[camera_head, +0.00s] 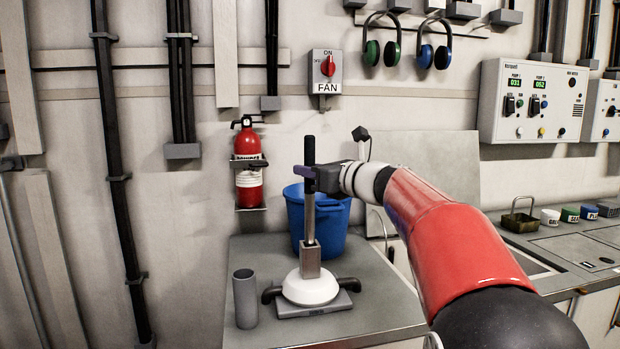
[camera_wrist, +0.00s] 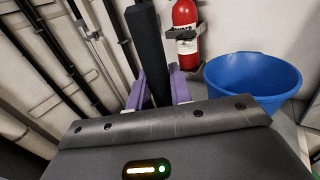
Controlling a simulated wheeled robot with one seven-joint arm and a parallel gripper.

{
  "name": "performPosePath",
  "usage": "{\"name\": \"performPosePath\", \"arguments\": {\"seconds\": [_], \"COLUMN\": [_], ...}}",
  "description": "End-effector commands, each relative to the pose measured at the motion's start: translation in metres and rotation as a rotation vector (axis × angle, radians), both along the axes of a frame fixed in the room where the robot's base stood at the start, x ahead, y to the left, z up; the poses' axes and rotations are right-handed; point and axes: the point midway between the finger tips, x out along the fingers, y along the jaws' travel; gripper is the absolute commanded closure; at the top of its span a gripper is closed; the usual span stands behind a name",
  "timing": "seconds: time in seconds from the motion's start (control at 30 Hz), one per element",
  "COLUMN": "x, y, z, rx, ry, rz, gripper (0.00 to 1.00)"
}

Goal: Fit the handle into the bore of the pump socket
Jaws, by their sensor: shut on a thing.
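The handle has a black grip (camera_head: 309,151) and a grey metal rod (camera_head: 310,215), and it stands about upright. In the wrist view the purple fingers (camera_wrist: 160,88) close around the black part (camera_wrist: 146,45). The pump socket (camera_head: 310,262) is a square metal sleeve rising from a white dome (camera_head: 310,288) on a grey base plate. The rod's lower end meets the socket's top in the head view. The bore is hidden, so I cannot tell how deep the rod sits.
A blue bucket (camera_head: 334,217) stands behind the pump; it also shows in the wrist view (camera_wrist: 250,80). A grey open cylinder (camera_head: 245,300) stands left of the pump on the grey bench (camera_head: 385,308). A fire extinguisher (camera_head: 248,172) hangs on the wall behind.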

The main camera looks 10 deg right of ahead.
Motion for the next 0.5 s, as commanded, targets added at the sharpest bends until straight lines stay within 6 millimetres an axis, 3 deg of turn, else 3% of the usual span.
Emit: {"name": "performPosePath", "arguments": {"seconds": [0.43,0.47,0.5], "x": [-0.0005,-0.0002,-0.0002], "y": [0.0002,0.0001,0.0001], "z": [-0.0075,-0.0069,-0.0066], "rx": [0.000,0.000,0.000], "ry": [-0.002,-0.001,-0.001], "rz": [0.000,0.000,0.000], "gripper": [1.00,0.75,0.70]}}
